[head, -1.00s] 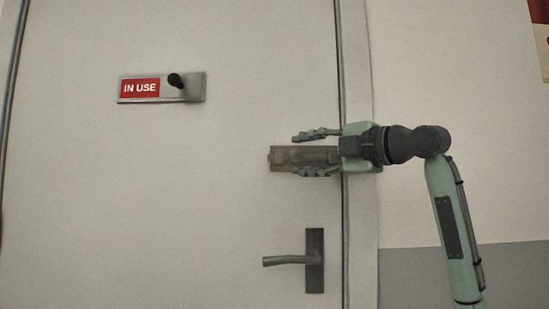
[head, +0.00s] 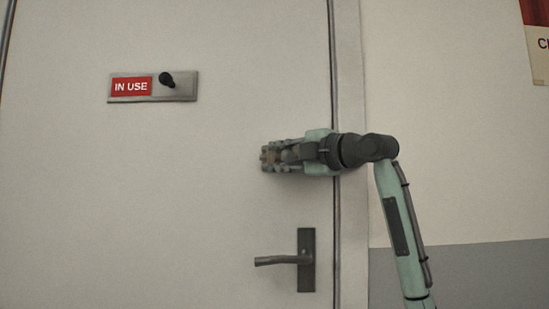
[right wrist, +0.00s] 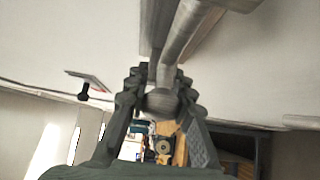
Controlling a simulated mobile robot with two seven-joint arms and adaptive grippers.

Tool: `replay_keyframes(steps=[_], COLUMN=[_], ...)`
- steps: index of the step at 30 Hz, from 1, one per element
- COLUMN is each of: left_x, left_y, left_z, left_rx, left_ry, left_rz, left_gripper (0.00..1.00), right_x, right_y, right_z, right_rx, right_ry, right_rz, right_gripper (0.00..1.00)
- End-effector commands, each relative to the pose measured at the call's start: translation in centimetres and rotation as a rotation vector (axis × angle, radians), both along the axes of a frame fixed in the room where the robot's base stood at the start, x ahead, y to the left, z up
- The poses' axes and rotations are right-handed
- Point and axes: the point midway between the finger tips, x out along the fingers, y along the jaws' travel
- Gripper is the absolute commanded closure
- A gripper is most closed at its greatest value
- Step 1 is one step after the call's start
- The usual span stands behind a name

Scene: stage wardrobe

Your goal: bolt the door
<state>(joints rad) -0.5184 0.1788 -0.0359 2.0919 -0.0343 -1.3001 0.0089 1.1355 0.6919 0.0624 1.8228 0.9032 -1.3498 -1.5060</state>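The white door (head: 200,210) fills the left and middle of the head view. Its bolt (head: 265,158) sits above the lever handle, mostly hidden behind my right gripper. My right gripper (head: 275,157) reaches in from the right across the door's edge, with its fingers closed in around the bolt. In the right wrist view, the bolt's round grey knob (right wrist: 161,101) sits between the two fingers (right wrist: 160,84), which appear to touch it. A grey rod (right wrist: 185,28) runs up from there. How far the bolt reaches towards the frame is hidden. My left gripper is not in view.
A lever handle (head: 283,261) is below the bolt. A red "IN USE" sign (head: 131,87) on a metal plate with a black knob (head: 167,80) is at upper left. The door frame (head: 350,225) and a plain wall (head: 450,180) are at right.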

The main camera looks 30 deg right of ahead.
Motion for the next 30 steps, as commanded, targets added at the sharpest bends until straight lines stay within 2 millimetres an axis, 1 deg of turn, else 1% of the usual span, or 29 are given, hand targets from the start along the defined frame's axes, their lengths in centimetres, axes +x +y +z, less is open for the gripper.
replay_keyframes(steps=[1,3,4,13,14,17,21,25,30], left_x=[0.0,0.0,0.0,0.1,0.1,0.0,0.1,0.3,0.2], left_y=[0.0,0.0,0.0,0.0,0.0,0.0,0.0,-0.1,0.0], left_z=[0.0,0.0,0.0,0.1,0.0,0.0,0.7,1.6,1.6], left_rx=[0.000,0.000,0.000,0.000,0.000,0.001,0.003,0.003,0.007], left_ry=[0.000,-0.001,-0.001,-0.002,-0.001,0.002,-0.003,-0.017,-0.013], left_rz=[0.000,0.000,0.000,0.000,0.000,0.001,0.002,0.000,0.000], left_gripper=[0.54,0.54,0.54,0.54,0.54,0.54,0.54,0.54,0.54], right_x=[0.0,0.0,0.0,-0.1,-0.2,-0.9,-2.1,-2.6,-2.6], right_y=[0.0,0.0,0.0,-0.1,-0.3,-1.8,-3.7,-4.3,-4.3], right_z=[0.0,0.0,0.0,0.0,0.0,-0.2,-0.2,0.0,0.0], right_rx=[0.000,0.000,0.000,0.000,0.000,-0.001,0.000,0.001,0.001], right_ry=[0.000,0.000,0.000,0.000,0.000,0.002,0.002,0.001,0.000], right_rz=[0.000,0.000,0.000,-0.001,-0.002,-0.006,-0.004,-0.002,-0.002], right_gripper=[0.89,0.98,1.00,1.00,1.00,1.00,1.00,1.00,1.00])
